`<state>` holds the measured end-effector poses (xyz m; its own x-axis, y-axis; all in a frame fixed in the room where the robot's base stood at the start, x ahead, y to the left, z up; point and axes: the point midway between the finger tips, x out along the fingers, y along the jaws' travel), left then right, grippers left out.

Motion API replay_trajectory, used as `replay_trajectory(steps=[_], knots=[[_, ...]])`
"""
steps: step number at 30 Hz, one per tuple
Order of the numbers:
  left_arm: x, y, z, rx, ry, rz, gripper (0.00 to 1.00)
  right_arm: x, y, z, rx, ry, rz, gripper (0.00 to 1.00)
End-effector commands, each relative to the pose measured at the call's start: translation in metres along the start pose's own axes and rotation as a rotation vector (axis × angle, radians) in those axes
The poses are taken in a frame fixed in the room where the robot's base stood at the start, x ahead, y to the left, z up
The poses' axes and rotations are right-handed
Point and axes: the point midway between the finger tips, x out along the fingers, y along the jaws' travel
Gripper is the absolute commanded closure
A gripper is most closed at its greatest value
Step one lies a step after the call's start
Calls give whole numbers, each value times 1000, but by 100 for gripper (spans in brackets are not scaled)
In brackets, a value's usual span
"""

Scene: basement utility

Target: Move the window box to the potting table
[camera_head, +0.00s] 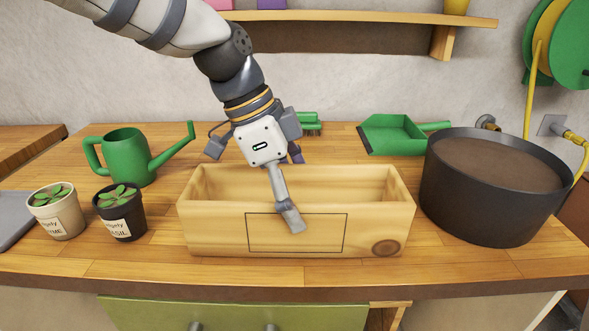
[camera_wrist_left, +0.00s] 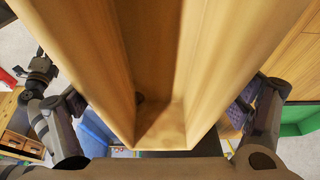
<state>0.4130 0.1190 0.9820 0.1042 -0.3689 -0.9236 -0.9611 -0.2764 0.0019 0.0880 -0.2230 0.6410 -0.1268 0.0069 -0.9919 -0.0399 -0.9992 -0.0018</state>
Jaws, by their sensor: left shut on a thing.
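The window box (camera_head: 220,228) is a long, pale wooden trough with an open top, a dark rectangle outline and a knot on its front. It is upright over the wooden worktop (camera_head: 150,268); I cannot tell whether it touches it. My left gripper (camera_head: 292,188) is above the middle of the box, shut across its width. One finger lies on the outside of the front wall; the other is behind the back wall, mostly hidden. The left wrist view shows the empty inside of the box (camera_wrist_left: 155,60) between both fingers.
A green watering can (camera_head: 127,157) and two potted herbs (camera_head: 57,211) (camera_head: 120,212) stand left. A green dustpan (camera_head: 392,134) lies behind right, and a green brush (camera_head: 309,122) lies behind the box. A large black tub (camera_head: 490,205) stands close right. A shelf (camera_head: 365,17) hangs above.

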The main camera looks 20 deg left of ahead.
Motion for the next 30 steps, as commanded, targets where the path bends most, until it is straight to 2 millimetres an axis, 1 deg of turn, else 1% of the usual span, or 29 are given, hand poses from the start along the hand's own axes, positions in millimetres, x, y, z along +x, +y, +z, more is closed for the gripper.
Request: replay_trajectory(steps=[12,13,14,23,25,26,28,29,30], knots=[[3,-1,0,3,6,-8,70,-1,0,-1,0,6,0,60],[4,0,1,2,2,-5,2,-1,0,-1,0,6,0,60],[4,0,1,2,2,-5,0,-1,0,-1,0,6,0,60],[4,0,2,2,1,-3,0,-1,0,-1,0,4,0,60],[1,0,1,2,2,-4,0,-1,0,-1,0,3,0,60],[-3,0,1,2,2,-4,0,0,0,0,0,2,0,60],[-17,-1,0,1,5,-6,0,1,0,0,0,-1,0,60],[-25,-1,0,0,5,-7,0,1,0,1,0,-3,0,60],[-37,-1,0,1,5,-8,0,0,0,0,0,-1,0,60]])
